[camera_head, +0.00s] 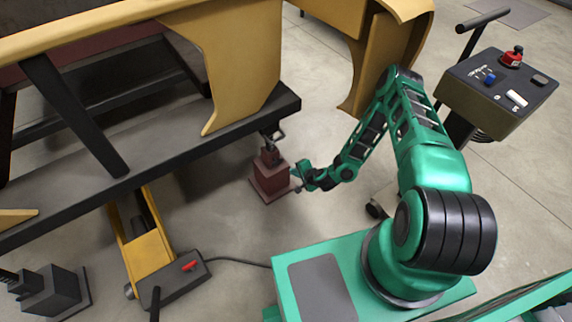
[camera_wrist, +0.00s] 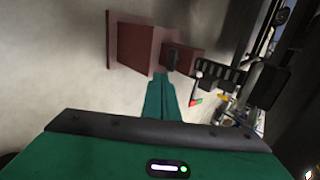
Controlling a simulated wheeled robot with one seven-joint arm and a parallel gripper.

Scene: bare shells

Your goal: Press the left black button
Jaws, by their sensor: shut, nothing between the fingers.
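A dark control console (camera_head: 497,90) stands on a post at the upper right in the head view. Its top carries a red knob (camera_head: 512,57), a blue knob (camera_head: 489,78), a white piece (camera_head: 516,98) and a dark flat piece (camera_head: 540,79). I cannot tell which part is the left black button. My gripper (camera_head: 298,174) is far left of the console, beside a dark red pedestal (camera_head: 269,178). In the wrist view its green fingers (camera_wrist: 160,80) are together and empty, pointing towards the dark red blocks (camera_wrist: 134,46).
A dark beam (camera_head: 220,122) with yellow panels (camera_head: 235,55) crosses the left. A yellow jack (camera_head: 148,255) and a dark box with a red switch (camera_head: 180,277) stand on the floor. A dark block (camera_head: 50,290) stands at the lower left. Open floor (camera_head: 320,85) lies behind my gripper.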

